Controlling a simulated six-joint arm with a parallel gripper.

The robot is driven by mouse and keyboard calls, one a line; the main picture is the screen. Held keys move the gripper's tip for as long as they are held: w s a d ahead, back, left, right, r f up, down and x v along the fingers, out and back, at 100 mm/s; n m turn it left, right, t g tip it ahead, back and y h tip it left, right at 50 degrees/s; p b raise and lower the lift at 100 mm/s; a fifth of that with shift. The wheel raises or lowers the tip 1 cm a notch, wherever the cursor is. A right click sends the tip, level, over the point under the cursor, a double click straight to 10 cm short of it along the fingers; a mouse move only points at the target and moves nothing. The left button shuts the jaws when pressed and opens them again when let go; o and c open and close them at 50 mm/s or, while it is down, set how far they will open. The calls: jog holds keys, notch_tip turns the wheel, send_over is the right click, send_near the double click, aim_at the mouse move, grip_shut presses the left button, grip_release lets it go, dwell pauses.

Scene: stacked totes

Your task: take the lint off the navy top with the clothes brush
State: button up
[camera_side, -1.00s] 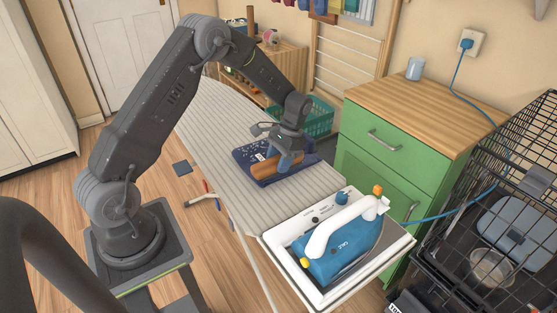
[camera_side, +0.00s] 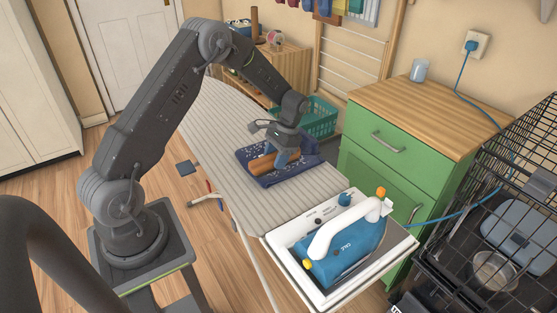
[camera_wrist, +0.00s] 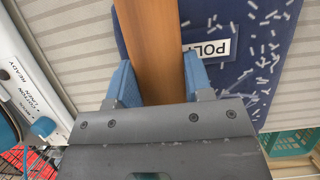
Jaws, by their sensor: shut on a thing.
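The folded navy top (camera_side: 297,172) lies on the striped ironing board (camera_side: 222,125). In the wrist view the navy top (camera_wrist: 232,75) carries many white lint bits on its right part, around a white label reading "POLY". My gripper (camera_side: 278,160) is low over the top, shut on the wooden clothes brush (camera_side: 262,164). In the wrist view the brush's brown wooden back (camera_wrist: 148,45) sits between the blue fingers of my gripper (camera_wrist: 158,85). The bristles are hidden, so I cannot tell whether they touch the cloth.
A blue and white iron (camera_side: 343,245) rests on a white stand (camera_side: 290,240) at the board's near end. A green cabinet (camera_side: 375,170) and a teal basket (camera_side: 322,118) stand to the right. A black wire crate (camera_side: 500,200) is at far right.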

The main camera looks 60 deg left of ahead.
jog(key=shift+a+f, duration=0.2)
jog(key=shift+a, duration=1.5)
jog(key=shift+a, duration=4.85)
jog(key=shift+r, duration=0.7)
jog(key=shift+w, duration=2.65)
jog(key=shift+f, duration=0.65)
jog(key=shift+d, duration=0.2)
